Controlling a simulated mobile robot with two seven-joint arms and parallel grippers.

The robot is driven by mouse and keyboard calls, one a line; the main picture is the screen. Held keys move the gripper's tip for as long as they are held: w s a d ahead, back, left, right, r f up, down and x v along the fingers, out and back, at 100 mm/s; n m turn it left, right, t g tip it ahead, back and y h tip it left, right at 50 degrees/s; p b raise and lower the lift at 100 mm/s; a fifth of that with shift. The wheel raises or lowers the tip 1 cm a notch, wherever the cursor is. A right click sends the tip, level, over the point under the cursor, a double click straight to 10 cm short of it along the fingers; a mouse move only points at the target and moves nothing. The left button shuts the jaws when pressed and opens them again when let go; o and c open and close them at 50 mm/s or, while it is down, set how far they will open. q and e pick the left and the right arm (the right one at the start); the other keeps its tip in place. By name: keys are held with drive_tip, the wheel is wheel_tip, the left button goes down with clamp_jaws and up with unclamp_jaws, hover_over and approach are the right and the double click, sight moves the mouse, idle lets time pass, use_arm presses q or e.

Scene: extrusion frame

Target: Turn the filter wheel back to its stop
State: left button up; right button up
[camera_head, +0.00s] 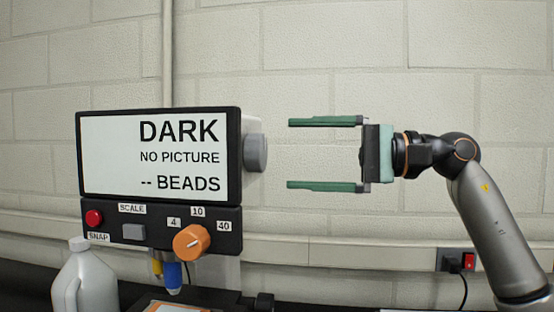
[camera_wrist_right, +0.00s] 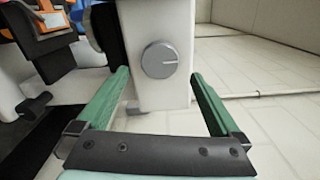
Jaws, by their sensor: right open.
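The filter wheel is most likely the grey round knob (camera_head: 255,153) on the right side of the white instrument housing (camera_head: 251,125). In the right wrist view the knob (camera_wrist_right: 159,60) faces the camera, with a light index line pointing right. My right gripper (camera_head: 290,154) is open and empty, pointing left at the knob with a gap between. In the wrist view its green fingers (camera_wrist_right: 158,85) stand to the left and right of the knob, apart from it. My left gripper is not in view.
The screen (camera_head: 160,153) reads DARK, NO PICTURE, -- BEADS. A grey jug (camera_head: 85,280) stands at lower left. A wall socket (camera_head: 456,261) is at right.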

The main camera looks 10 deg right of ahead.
drive_tip(key=v, duration=0.6)
drive_tip(key=shift+s+d+b, duration=0.2)
drive_tip(key=shift+d+b, duration=0.15)
